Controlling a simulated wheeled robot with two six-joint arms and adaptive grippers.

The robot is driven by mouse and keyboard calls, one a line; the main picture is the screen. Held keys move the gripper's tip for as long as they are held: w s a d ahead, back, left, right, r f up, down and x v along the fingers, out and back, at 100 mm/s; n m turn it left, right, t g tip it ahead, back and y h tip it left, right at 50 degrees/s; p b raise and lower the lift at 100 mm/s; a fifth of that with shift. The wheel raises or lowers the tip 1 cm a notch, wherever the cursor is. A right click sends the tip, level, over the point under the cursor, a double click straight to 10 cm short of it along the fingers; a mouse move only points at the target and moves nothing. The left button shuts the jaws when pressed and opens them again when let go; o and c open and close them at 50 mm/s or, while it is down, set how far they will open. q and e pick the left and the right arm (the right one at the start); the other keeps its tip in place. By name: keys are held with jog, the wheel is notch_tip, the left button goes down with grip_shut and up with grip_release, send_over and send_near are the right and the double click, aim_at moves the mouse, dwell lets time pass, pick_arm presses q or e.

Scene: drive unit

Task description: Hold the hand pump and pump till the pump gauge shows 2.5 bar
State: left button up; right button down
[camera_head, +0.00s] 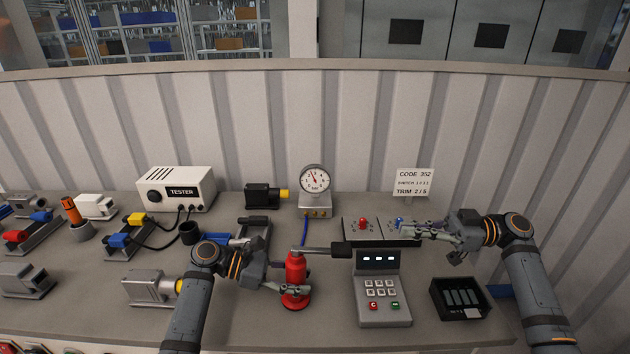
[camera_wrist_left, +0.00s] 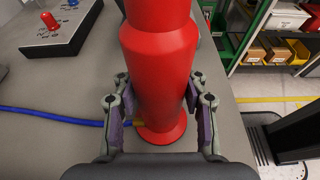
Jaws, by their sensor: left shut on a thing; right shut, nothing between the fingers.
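The red hand pump (camera_head: 295,274) stands upright on the bench, with a dark handle (camera_head: 326,251) reaching out to the right from its top. My left gripper (camera_head: 290,289) is shut around the lower part of its body. The left wrist view shows the red body (camera_wrist_left: 160,75) between both fingers (camera_wrist_left: 160,108). The round pump gauge (camera_head: 315,180) stands behind the pump; its needle points up and slightly left, but its numbers are too small to read. A blue hose (camera_head: 304,232) runs between gauge and pump. My right gripper (camera_head: 408,230) is shut and empty, over the switch panel.
A keypad unit (camera_head: 383,290) stands right of the pump, close to the handle. The switch panel (camera_head: 352,232) has red and blue knobs. A black tray (camera_head: 460,298) is at the right. A tester (camera_head: 176,189) and motors are at the left.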

pick_arm(q)
jog(key=shift+f, duration=0.1)
jog(key=o, duration=1.4)
jog(key=shift+c, duration=0.2)
jog(key=shift+a, duration=0.1)
jog(key=v, duration=1.2)
